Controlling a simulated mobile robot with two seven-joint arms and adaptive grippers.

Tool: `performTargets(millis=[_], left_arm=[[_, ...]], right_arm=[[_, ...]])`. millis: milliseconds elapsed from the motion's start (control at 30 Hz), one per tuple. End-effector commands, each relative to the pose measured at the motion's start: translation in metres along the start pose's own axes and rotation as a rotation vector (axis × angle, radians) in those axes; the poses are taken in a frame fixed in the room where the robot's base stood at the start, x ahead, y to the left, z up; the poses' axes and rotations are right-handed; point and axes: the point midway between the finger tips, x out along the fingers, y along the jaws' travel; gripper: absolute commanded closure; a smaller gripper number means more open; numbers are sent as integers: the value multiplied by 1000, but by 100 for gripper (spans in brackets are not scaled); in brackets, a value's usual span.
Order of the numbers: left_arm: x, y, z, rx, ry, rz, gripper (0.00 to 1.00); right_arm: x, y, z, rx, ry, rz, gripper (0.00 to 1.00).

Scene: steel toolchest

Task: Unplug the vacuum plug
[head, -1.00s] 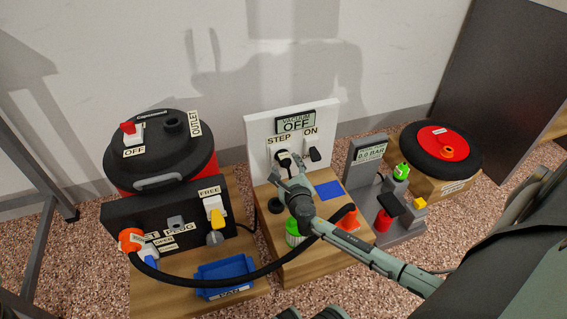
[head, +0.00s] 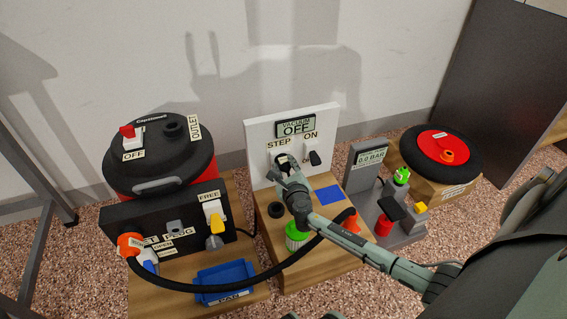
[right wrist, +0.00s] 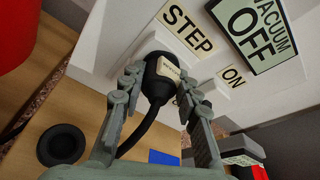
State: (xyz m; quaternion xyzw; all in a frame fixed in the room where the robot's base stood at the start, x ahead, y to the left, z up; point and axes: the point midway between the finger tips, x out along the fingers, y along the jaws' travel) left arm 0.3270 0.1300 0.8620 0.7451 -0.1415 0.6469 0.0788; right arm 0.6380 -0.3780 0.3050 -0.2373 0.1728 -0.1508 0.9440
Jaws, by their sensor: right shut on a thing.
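The black vacuum plug (right wrist: 162,78), with a pale label, is at the white socket block on the upright white panel (head: 258,150). A black cord (right wrist: 137,133) hangs from it. In the right wrist view the plug is between the fingers of my right gripper (right wrist: 165,88), which is shut on it. In the head view the gripper (head: 285,168) is at the panel below the STEP label and hides much of the plug. I cannot tell whether there is a gap between plug and socket. The display (head: 295,125) reads VACUUM OFF.
The vacuum drum (head: 160,150) stands left, with a black hose (head: 190,289) curving across the front. A black ring (head: 276,210), green-capped jar (head: 297,236) and blue patch (head: 329,195) are on the wooden base.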

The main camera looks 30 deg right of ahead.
Motion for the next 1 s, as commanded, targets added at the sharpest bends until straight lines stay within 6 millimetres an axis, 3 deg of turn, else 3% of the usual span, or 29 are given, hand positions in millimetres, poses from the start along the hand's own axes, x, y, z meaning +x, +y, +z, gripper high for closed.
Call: performTargets(millis=[1000], left_arm=[[6, 0, -1, -1, 0, 0, 60]], right_arm=[[-11, 0, -3, 0, 0, 0, 100]])
